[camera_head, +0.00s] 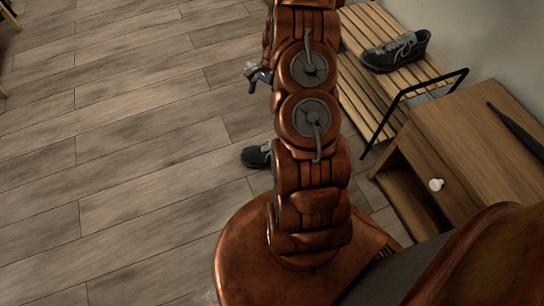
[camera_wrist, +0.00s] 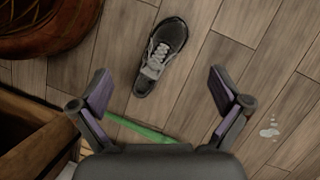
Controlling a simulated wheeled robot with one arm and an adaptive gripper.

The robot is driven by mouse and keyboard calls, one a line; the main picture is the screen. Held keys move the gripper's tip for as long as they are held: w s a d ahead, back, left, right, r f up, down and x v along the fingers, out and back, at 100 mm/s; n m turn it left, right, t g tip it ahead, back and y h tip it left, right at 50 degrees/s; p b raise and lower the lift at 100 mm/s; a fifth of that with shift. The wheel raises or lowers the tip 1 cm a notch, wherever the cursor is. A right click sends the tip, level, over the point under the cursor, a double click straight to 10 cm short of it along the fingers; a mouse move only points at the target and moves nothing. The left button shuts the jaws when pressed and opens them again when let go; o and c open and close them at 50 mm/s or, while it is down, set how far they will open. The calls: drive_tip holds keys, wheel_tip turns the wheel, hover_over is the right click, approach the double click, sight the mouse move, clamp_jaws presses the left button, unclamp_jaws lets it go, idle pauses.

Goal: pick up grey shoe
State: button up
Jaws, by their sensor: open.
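A dark grey shoe with light laces (camera_wrist: 163,55) lies on the wooden floor in the wrist view, toe pointing away. Its heel end lies nearest my gripper. My gripper (camera_wrist: 160,84) is open and empty, with one finger on each side of the picture and the shoe apart from both. In the head view a shoe on the floor (camera_head: 256,155) shows only in part; my arm hides the rest. A second grey shoe with pale laces (camera_head: 397,51) rests on the slatted bench. In the head view my gripper is mostly hidden behind my arm.
The slatted wooden bench (camera_head: 372,98) with a black metal frame stands at right. A wooden cabinet (camera_head: 470,135) with a white knob stands in front of it, with a dark long object on top. The plank floor at left is clear. A green strip (camera_wrist: 143,129) crosses the wrist view.

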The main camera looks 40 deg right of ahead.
drive_tip(key=s+d+f+m+b, duration=0.1)
drive_tip(key=d+f+b, duration=0.1)
drive_tip(key=f, duration=0.7)
drive_tip(key=s+d+f+m+b, duration=0.2)
drive_tip(key=d+f+b, duration=0.1)
drive_tip(key=f, duration=0.6)
drive_tip(key=s+d+f+m+b, duration=0.2)
drive_tip(key=d+f+b, duration=0.1)
drive_tip(key=f, duration=0.6)
drive_tip(key=shift+s+d+f+t+b, duration=0.2)
drive_tip(key=shift+d+f+t+b, duration=0.1)
drive_tip(key=shift+t, duration=0.1)
drive_tip(key=shift+w+b+x, duration=0.1)
drive_tip(key=shift+b+x, duration=0.65)
drive_tip(key=shift+x, duration=0.55)
drive_tip(key=shift+w+b+x, duration=0.15)
drive_tip(key=shift+b+x, duration=0.55)
drive_tip(key=shift+x, duration=0.6)
drive_tip(key=shift+a+r, duration=0.15)
drive_tip(key=shift+a, duration=0.05)
drive_tip(key=c, duration=1.5)
